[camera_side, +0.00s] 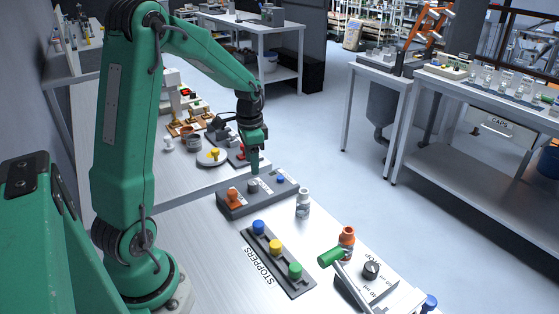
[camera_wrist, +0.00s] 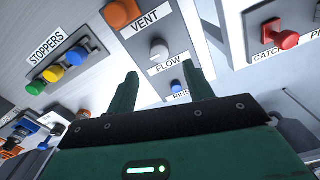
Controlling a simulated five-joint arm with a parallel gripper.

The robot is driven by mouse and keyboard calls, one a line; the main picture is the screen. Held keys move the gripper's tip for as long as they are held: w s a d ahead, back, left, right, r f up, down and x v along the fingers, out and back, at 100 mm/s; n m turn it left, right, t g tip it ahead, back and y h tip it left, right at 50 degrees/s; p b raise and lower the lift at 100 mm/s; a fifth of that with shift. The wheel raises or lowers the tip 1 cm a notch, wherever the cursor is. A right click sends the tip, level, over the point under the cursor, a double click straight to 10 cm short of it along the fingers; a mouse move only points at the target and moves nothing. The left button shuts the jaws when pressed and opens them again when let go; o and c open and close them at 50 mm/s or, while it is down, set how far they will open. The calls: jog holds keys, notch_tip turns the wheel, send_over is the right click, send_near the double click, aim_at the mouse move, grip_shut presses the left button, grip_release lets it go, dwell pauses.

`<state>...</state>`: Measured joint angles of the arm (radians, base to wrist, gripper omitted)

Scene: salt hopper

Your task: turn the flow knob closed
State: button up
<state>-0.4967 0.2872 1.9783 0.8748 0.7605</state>
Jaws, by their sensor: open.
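The flow knob is a small pale grey knob (camera_wrist: 158,50) above the FLOW label in the wrist view. In the side view the flow knob (camera_side: 252,186) sits mid-panel on a grey box (camera_side: 232,211). An orange VENT knob (camera_wrist: 122,13) is on one side of it and a small blue button (camera_wrist: 175,86) on the other. My gripper (camera_wrist: 163,80) is open and empty, its fingers spread, with the knob seen beyond the tips. In the side view my gripper (camera_side: 255,170) points down just above the knob. I cannot tell whether it touches the knob.
A STOPPERS tray (camera_side: 255,247) holds blue, yellow and green stoppers. In the wrist view a red knob (camera_wrist: 284,37) sits on a neighbouring CATCH panel.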

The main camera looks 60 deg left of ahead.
aim_at(253, 182)
jog(key=shift+f, duration=3.7)
jog(key=c, duration=1)
